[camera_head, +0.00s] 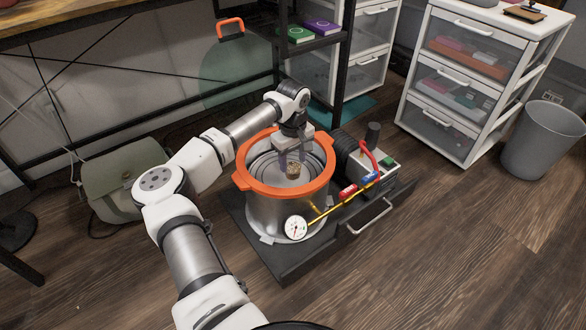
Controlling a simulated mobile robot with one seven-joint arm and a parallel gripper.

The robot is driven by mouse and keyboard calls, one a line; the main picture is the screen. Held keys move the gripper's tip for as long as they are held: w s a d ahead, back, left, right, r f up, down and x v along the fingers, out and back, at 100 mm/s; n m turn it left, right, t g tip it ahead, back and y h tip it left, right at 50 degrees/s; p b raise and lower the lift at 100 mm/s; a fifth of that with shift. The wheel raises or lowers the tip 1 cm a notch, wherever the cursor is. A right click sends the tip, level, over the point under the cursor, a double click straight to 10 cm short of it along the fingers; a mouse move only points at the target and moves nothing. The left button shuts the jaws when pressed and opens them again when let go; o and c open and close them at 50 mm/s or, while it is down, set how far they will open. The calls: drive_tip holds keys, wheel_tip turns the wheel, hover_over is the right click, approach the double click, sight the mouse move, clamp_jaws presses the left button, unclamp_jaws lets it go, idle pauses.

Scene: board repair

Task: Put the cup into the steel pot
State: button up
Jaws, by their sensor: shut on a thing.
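The steel pot (262,213) stands at the centre, with a wide orange rim, an open top and a round gauge on its front. My gripper (294,161) reaches down over the pot from above and is shut on the cup. The cup appears inside the rim, above the pot's floor. I cannot tell whether it touches the bottom, and the fingers hide part of it.
The pot stands on a dark base (285,264) with a pump, hoses and a metal handle at its right. A clear lid with an orange handle (230,28) stands behind. A green bag (120,183) is left, drawers (470,85) and a bin (543,140) right.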

sight(293, 167)
wheel_tip(293, 167, down, 3)
drive_tip(key=shift+f+b, duration=0.1)
drive_tip(key=shift+b, duration=0.3)
drive_tip(key=o, duration=1)
wheel_tip(293, 167, up, 12)
drive_tip(key=p, duration=0.5)
